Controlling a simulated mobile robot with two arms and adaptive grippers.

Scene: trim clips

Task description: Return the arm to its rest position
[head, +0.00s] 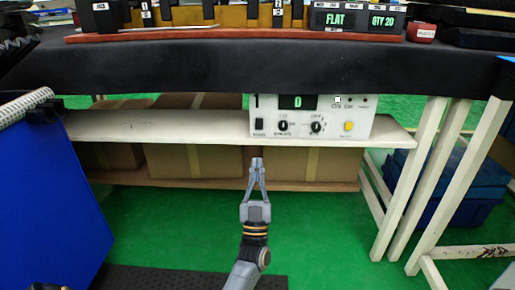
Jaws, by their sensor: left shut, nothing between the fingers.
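My left gripper (257,165) shows in the lower middle of the head view, pointing away from me. Its two fingers meet at the tips, and nothing is between them. It appears in front of the bench's lower shelf, just below the white control box (312,117) in the picture. I cannot tell whether its tips touch anything. My right gripper is not in view.
A black-topped bench (270,66) with white legs spans the view. Cardboard boxes (195,160) sit below the shelf (170,126). A blue panel (45,190) stands left, blue bins (465,190) right. Green floor is open.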

